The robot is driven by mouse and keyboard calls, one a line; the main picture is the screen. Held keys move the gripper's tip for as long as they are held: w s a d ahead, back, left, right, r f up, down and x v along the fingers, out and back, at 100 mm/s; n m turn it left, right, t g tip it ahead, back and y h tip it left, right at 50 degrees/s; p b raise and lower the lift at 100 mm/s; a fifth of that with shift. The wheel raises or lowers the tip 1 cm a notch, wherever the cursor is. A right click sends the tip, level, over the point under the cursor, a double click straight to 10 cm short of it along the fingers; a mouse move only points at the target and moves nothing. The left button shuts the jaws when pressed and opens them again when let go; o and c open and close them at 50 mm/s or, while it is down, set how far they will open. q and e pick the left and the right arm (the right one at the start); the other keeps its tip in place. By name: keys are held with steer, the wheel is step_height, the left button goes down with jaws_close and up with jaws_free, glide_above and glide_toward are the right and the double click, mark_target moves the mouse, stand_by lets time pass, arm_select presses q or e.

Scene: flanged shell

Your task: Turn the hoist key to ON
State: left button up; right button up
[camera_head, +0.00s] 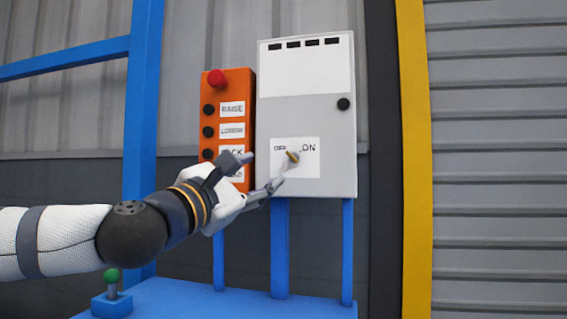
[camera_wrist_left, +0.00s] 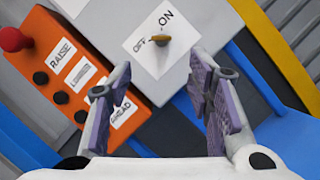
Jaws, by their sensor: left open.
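The hoist key (camera_head: 292,157) is a small brass-coloured key on a white label of the grey cabinet (camera_head: 307,115). OFF is printed at its left and ON at its right. In the left wrist view the key (camera_wrist_left: 160,41) shows beside the word OFF, with ON above it; its exact angle is hard to tell. My left gripper (camera_head: 265,170) is open and empty, just left of and below the key, in front of the panel. In the left wrist view its fingers (camera_wrist_left: 161,75) stand apart below the key, not touching it. My right gripper is not in view.
An orange button box (camera_head: 207,176) with a red knob (camera_head: 216,79) and several black buttons stands left of the cabinet, partly behind my gripper. A blue post (camera_head: 142,110) is at left. A green-topped lever (camera_head: 112,280) is on the blue base. A yellow post (camera_head: 414,150) is at right.

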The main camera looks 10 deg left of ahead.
mark_target(291, 158)
arm_select(q)
steer(key=x, duration=0.5)
steer(key=p+x, duration=0.1)
steer(key=x, duration=0.5)
steer(key=shift+s+d, duration=0.15)
steer(key=shift+d, duration=0.05)
jaws_close()
